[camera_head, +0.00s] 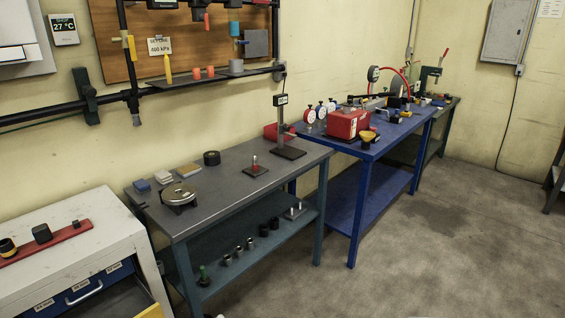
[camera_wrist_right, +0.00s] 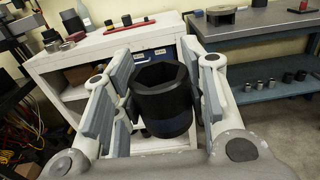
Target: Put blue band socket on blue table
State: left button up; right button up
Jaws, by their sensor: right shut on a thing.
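My right gripper (camera_wrist_right: 158,88) shows in the right wrist view. Its jaws are shut on a dark socket (camera_wrist_right: 163,103) with a hexagonal opening facing up. The lower part of the socket looks faintly bluish, but a clear blue band is hard to make out. The socket is held in the air, with a white cabinet behind it. The blue table (camera_head: 388,138) stands right of centre in the head view, beyond the grey bench. Neither gripper shows in the head view, and my left gripper is in no view.
The blue table holds a red box (camera_head: 348,123), several gauges and yellow-black tools; its front edge has bare strips. A grey bench (camera_head: 225,186) with a stand and small parts lies nearer. A white cabinet (camera_head: 75,245) with a red rail (camera_head: 48,243) is at the left. Open floor lies right.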

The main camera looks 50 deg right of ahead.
aim_at(231, 192)
jog(key=i+l+z, duration=0.2)
jog(key=i+l, duration=0.2)
jog(key=i+l+z, duration=0.25)
jog(key=i, duration=0.3)
jog(key=i+l+z, duration=0.2)
jog(key=i, duration=0.3)
jog(key=i+l, duration=0.25)
jog(key=i, duration=0.2)
